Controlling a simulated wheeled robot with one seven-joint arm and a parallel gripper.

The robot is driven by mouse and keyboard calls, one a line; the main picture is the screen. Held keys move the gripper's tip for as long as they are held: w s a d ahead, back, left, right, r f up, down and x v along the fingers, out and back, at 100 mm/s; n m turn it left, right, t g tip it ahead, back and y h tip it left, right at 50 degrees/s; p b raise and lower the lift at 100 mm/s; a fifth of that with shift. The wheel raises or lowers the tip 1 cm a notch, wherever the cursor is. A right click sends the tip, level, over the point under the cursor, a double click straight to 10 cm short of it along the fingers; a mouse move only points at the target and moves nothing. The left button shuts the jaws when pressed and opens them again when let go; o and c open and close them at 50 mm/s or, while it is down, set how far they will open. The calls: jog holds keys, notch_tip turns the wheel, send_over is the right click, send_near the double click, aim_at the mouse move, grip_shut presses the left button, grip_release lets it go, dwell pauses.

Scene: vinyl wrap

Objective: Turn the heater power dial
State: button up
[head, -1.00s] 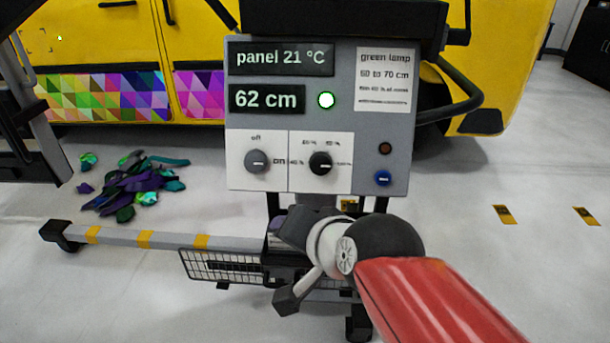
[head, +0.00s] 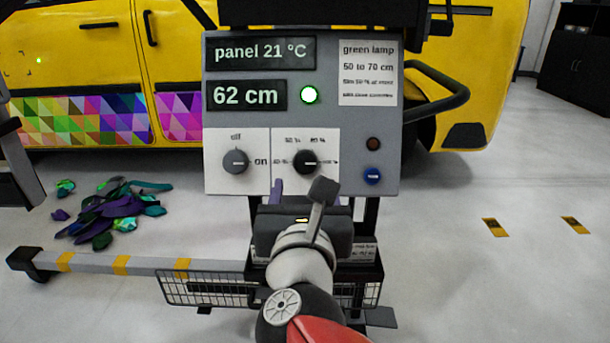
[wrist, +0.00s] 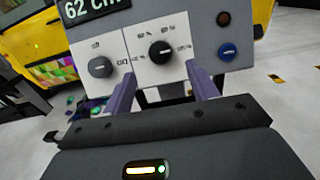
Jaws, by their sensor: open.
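The heater power dial is a black round knob (head: 305,161) with a white pointer line, on the white lower plate of the grey control panel (head: 357,140). Its pointer lies roughly level, toward the right; small percent labels surround it. In the wrist view the black dial (wrist: 161,53) sits ahead, between the two purple fingers. My gripper (head: 305,190) is open and empty, just below and in front of the dial, not touching it as far as I can see. In the wrist view my gripper (wrist: 158,90) shows its fingers spread wide.
Left of the dial is a grey off/on knob (head: 235,162), pointer toward "on". A blue button (head: 372,176) and dark lamp (head: 373,144) are at right. Displays read "panel 21 °C" and "62 cm" (head: 247,95); a green lamp (head: 310,95) is lit. A yellow van (head: 80,60) stands behind.

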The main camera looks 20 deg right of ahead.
aim_at(305, 165)
jog(key=b+x, duration=0.1)
jog(key=x, duration=0.6)
jog(key=shift+c, duration=0.2)
jog(key=c, duration=0.9)
